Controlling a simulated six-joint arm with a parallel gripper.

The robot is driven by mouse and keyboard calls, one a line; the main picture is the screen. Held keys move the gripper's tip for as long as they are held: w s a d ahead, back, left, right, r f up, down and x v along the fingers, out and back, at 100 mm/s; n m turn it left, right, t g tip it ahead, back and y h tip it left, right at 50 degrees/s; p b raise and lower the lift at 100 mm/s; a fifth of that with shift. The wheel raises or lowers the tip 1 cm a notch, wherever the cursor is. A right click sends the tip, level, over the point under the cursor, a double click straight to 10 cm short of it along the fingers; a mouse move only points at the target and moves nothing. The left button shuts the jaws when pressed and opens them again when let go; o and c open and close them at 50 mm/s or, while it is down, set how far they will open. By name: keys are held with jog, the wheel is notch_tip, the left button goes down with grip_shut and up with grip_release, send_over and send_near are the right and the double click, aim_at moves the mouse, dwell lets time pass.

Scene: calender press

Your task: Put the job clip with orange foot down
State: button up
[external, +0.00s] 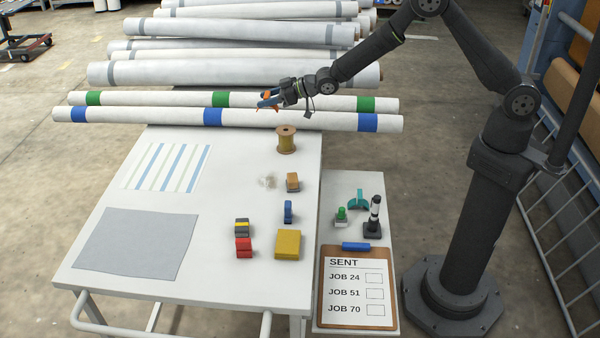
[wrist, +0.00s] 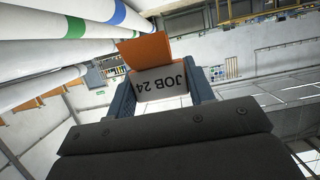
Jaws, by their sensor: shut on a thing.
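My gripper (external: 266,101) is at the far end of the white table, level with the two long rolls with colored bands. It is shut on the job clip with the orange foot (wrist: 147,50), which shows between the fingers in the wrist view. The clip has a white label reading JOB 24, upside down in that view, with the orange foot beyond it. In the external view only small orange parts of the clip show, and the fingers hide the rest. I cannot tell how far the gripper is from the rolls.
A blue-banded roll (external: 290,119) and a green-banded roll (external: 170,98) lie across the table's far end. On the table (external: 230,185) are a thread spool (external: 286,140), a yellow block (external: 287,245) and several small items. A side shelf holds a clipboard (external: 358,288) and a black-and-white post (external: 374,217).

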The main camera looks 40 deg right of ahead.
jog(key=shift+s+a+f, duration=0.5)
jog(key=shift+a+f, duration=1.3)
jog(key=shift+a, duration=0.1)
jog(key=shift+s+a+f, duration=0.55)
jog(key=shift+a+f, duration=1.3)
jog(key=shift+s+a+f, duration=0.5)
jog(key=shift+a+f, duration=1.3)
jog(key=shift+a, duration=0.1)
